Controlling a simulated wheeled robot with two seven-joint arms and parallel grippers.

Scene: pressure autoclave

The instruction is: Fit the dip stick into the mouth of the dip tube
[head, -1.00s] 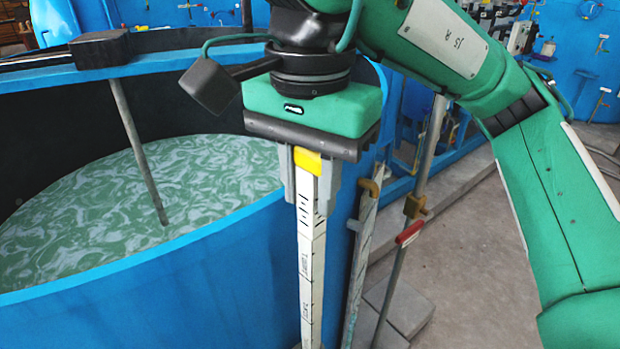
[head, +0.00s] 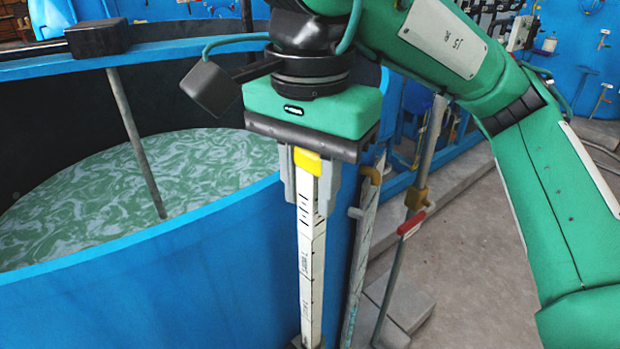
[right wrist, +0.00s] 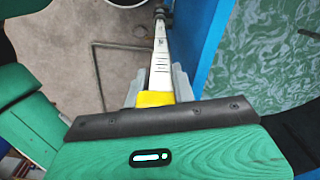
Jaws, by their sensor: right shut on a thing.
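The dip stick (head: 311,245) is a long white graduated strip with a yellow top. My right gripper (head: 315,200) is shut on it just below the yellow part. It hangs nearly upright outside the blue tank wall. In the right wrist view the stick (right wrist: 160,50) runs away from my gripper (right wrist: 155,88) to a dark collar (right wrist: 163,13) at its far end, probably the mouth of the dip tube. In the head view a small grey edge shows beside the stick's lower end at the picture's bottom. I cannot tell whether the tip is inside the mouth. My left gripper is not in view.
The open blue tank (head: 180,290) of swirly green liquid (head: 110,210) stands to the left. Right of the stick stand a slanted grey tube (head: 360,265) and a pipe with a brass valve (head: 416,199) and red handle (head: 411,224). Grey floor (head: 500,260) is clear at right.

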